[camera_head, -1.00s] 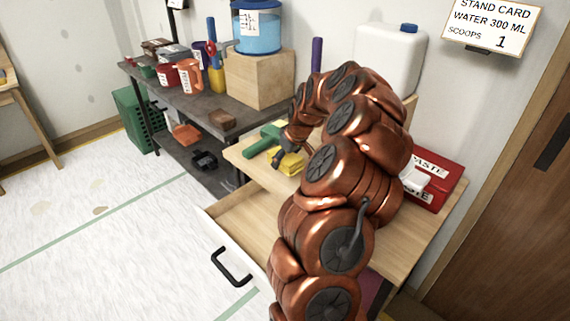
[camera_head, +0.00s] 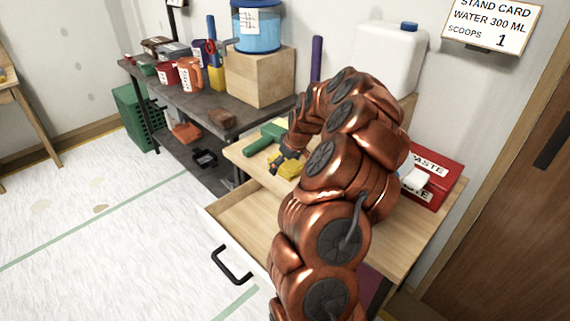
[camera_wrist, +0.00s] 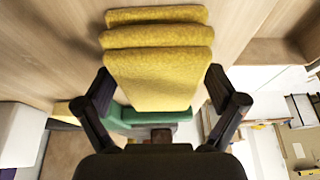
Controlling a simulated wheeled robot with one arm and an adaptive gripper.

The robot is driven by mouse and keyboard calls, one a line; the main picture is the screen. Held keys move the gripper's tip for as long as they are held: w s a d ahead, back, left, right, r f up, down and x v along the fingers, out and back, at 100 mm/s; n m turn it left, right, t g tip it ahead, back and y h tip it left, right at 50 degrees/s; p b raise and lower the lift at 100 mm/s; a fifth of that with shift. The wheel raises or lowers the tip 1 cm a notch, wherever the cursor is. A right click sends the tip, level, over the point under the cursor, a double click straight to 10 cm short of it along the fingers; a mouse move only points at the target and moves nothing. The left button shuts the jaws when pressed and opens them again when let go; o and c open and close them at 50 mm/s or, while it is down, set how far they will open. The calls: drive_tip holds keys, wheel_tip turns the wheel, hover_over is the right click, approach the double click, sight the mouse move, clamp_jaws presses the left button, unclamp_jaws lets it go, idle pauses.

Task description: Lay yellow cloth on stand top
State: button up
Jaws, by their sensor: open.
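The folded yellow cloth (camera_head: 290,167) lies on the light wooden stand top (camera_head: 419,231), above the open drawer. In the wrist view the cloth (camera_wrist: 158,70) shows as several stacked soft folds against the wood. My gripper (camera_wrist: 162,90) is open, with one dark finger on each side of the cloth's near part. In the head view my gripper (camera_head: 284,160) is low at the cloth, and my arm hides part of the stand top. I cannot tell whether the fingers touch the cloth.
A green tool (camera_head: 262,139) lies just behind the cloth. The white drawer (camera_head: 240,236) stands open in front. A dark bench (camera_head: 190,100) holds cups and a blue tank.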

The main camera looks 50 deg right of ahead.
drive_tip(key=shift+r, duration=0.15)
drive_tip(key=shift+r, duration=0.15)
drive_tip(key=b+v, duration=0.1)
drive_tip(key=v, duration=1.1)
drive_tip(key=s+a+r+n+g+y, duration=0.1)
drive_tip(key=s+a+r, duration=0.1)
drive_tip(key=a, duration=1.2)
drive_tip(key=s+a+r+n+g, duration=0.1)
drive_tip(key=s+a+r, duration=0.1)
drive_tip(key=a, duration=1.2)
drive_tip(key=s+a+f+g, duration=0.1)
drive_tip(key=s+a, duration=0.2)
drive_tip(key=s, duration=0.4)
drive_tip(key=s+a+f+m+g, duration=0.1)
drive_tip(key=s+a, duration=0.3)
drive_tip(key=s, duration=0.4)
drive_tip(key=s+a+f+g+h, duration=0.1)
drive_tip(key=s+a+f+g, duration=0.1)
drive_tip(key=s, duration=0.6)
drive_tip(key=shift+a+f+m, duration=0.4)
drive_tip(key=shift+a+f, duration=0.1)
drive_tip(key=shift+a, duration=0.4)
